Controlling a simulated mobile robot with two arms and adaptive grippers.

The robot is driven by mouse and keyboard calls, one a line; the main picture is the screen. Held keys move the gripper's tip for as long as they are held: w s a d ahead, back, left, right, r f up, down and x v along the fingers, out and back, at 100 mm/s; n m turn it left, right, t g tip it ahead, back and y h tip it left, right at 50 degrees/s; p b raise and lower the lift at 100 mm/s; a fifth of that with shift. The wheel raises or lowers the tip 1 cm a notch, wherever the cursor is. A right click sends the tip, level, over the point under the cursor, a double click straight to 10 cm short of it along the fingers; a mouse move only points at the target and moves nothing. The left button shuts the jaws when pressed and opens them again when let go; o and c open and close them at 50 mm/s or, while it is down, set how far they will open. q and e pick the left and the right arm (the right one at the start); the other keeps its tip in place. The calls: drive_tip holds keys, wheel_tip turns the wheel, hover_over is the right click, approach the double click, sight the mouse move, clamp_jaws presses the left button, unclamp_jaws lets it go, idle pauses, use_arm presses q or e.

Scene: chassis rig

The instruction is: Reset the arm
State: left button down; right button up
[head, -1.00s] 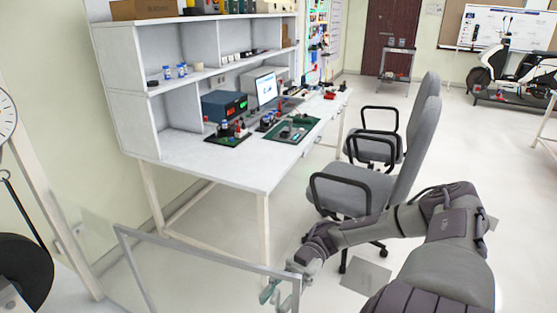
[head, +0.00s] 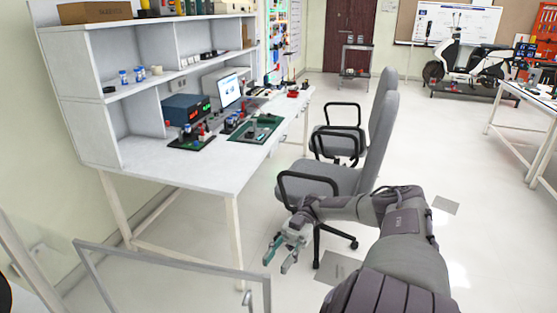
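My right arm comes in from the lower right and reaches forward and left. My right gripper (head: 278,256) hangs low over the floor beside the grey office chair (head: 325,182). Its two fingers are spread apart with nothing between them, so it is open and empty. My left gripper and arm are not in the head view.
A white workbench (head: 180,177) with shelves stands at the left, with electronics on top. A grey metal frame (head: 165,258) is at the lower left, close to my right gripper. Another table (head: 524,94) is at the right. The floor (head: 480,215) at right is clear.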

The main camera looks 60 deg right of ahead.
idle(0.5)
drive_tip(key=w+a+f+m+t+h, duration=0.2)
drive_tip(key=w+f+m+t+h, duration=0.15)
drive_tip(key=f+t, duration=0.4)
drive_tip(key=w+a+f+m+t+h, duration=0.25)
drive_tip(key=w+f+t, duration=0.2)
drive_tip(key=f, duration=0.55)
wheel_tip(320, 180, down, 19)
drive_tip(key=s+m+h, duration=0.2)
drive_tip(key=m+h, duration=0.5)
drive_tip(key=h, duration=0.1)
drive_tip(key=s+a+f+m+g+h, duration=0.1)
drive_tip(key=s+a+f+g+h, duration=0.15)
drive_tip(key=s+f, duration=0.4)
drive_tip(key=s+a+f+m+g+h, duration=0.1)
drive_tip(key=s+a+f+g, duration=0.1)
drive_tip(key=s+a+f, duration=0.35)
drive_tip(key=s+a+f+g, duration=0.3)
drive_tip(key=s+a, duration=0.2)
drive_tip(key=s, duration=0.3)
drive_tip(key=s+a+f+g, duration=0.3)
drive_tip(key=s+a+f, duration=0.1)
drive_tip(key=s, duration=0.4)
drive_tip(key=shift+s+a+m, duration=0.35)
drive_tip(key=shift+a+m, duration=0.05)
drive_tip(key=shift+h, duration=0.25)
